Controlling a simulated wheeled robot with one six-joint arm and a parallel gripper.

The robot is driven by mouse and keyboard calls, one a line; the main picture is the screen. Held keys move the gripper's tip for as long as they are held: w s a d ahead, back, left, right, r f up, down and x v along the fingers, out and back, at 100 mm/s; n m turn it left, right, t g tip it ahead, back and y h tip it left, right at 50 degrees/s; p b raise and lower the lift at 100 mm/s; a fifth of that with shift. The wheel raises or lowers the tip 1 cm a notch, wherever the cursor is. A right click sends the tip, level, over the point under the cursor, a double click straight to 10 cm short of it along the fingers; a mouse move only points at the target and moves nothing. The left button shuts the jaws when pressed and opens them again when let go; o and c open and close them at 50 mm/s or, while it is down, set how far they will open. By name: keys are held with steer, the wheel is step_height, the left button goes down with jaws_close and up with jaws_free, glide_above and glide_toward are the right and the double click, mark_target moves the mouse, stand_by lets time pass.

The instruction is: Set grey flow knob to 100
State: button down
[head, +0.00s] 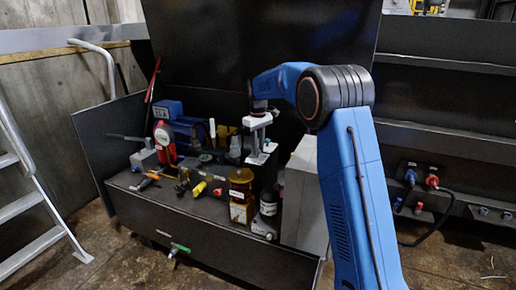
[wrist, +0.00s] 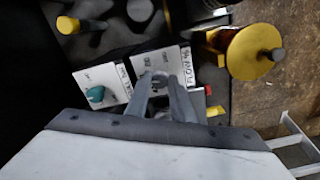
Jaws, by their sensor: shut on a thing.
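The grey flow knob (wrist: 160,77) sits on a white panel (wrist: 183,62) marked "FLOW %" in the wrist view. My gripper (wrist: 163,88) is shut on the knob, with its fingers on either side of it. The fingers hide much of the knob and part of the scale, so the knob's setting cannot be read. In the head view my gripper (head: 256,150) reaches down to the panel among the bench devices; the knob is too small to make out there.
A second white panel with a teal knob (wrist: 95,95) is just left of the flow panel. A yellow round-topped device (wrist: 252,52) stands to the right. A red gauge (head: 164,140) and several valves crowd the bench. A grey box (head: 302,200) stands close on the right.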

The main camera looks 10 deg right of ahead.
steer(key=m, duration=0.5)
steer(key=shift+m, duration=0.3)
steer(key=m, duration=0.5)
steer(key=shift+m, duration=0.3)
steer(key=m, duration=0.5)
steer(key=shift+m, duration=2.4)
steer(key=c, duration=1.5)
jaws_free()
steer(key=shift+c, duration=0.2)
steer(key=shift+r, duration=0.15)
